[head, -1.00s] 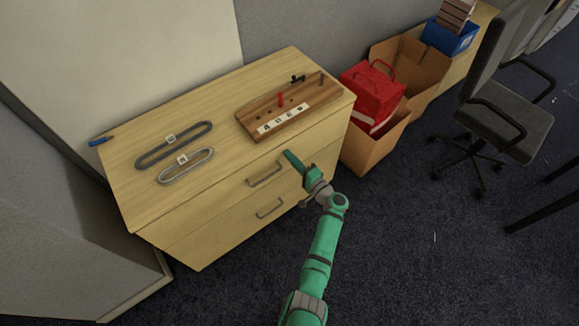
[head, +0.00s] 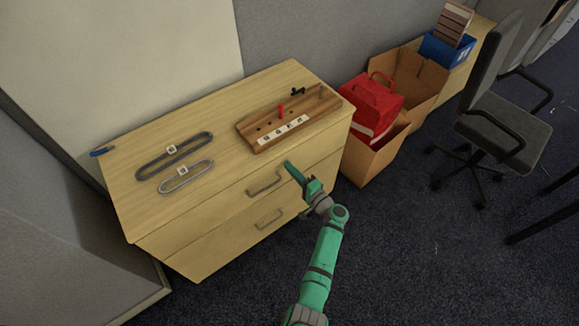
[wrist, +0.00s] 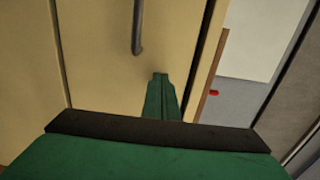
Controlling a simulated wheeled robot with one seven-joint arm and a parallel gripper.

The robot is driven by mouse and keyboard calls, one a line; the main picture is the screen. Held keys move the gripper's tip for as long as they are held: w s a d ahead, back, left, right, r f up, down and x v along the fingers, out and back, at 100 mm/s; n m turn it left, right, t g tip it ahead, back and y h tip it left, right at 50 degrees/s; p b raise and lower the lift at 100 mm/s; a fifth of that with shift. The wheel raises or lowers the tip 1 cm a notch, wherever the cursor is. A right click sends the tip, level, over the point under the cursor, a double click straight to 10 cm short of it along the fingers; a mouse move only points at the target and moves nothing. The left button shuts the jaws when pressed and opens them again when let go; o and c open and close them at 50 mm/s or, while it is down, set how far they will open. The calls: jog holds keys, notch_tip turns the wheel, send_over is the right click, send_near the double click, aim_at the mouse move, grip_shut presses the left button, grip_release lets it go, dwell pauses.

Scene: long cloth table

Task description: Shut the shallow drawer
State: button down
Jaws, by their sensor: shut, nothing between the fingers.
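The wooden cabinet (head: 205,250) has two drawers, one above the other, each with a grey bar handle. The upper, shallower drawer (head: 225,208) looks flush or nearly flush with the cabinet; a small gap cannot be ruled out. Its handle (head: 264,181) also shows in the wrist view (wrist: 138,28). My gripper (head: 289,166) is shut and empty, at the upper drawer's front, right of the handle. In the wrist view, its closed fingers (wrist: 160,90) point at the drawer front (wrist: 105,65). I cannot tell whether the tips touch it.
On the cabinet top lie a wooden peg board (head: 290,122), two grey loops (head: 187,177) with tags and a blue item (head: 102,151). Cardboard boxes (head: 366,165) with a red bag (head: 372,101) stand to the right. An office chair (head: 490,125) stands farther right. Carpet in front is clear.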

jog(key=w+d+v, duration=0.1)
jog(key=v, duration=1.2)
jog(key=shift+d+m, duration=0.3)
jog(key=shift+s, duration=0.2)
jog(key=s+a+f+n+g+h, duration=0.1)
jog(key=s+a+f+g+h, duration=0.2)
jog(key=s+f, duration=0.6)
jog(key=s+a+f+n+g+h, duration=0.1)
jog(key=s+a+f+h, duration=0.3)
jog(key=s, duration=0.8)
jog(key=s+r+n+h, duration=0.3)
jog(key=s+r, duration=0.3)
jog(key=s, duration=0.5)
jog(key=s+a+r+n+t, duration=0.1)
jog(key=s+r+n, duration=0.1)
jog(key=r, duration=0.6)
jog(key=s+a+r+n+t, duration=0.2)
jog(key=s+r, duration=0.1)
jog(key=r, duration=0.5)
jog(key=s+a+r+n+t, duration=0.1)
jog(key=s+a+r+n, duration=0.1)
jog(key=r, duration=0.6)
jog(key=shift+s+a, duration=0.2)
jog(key=shift+s, duration=0.6)
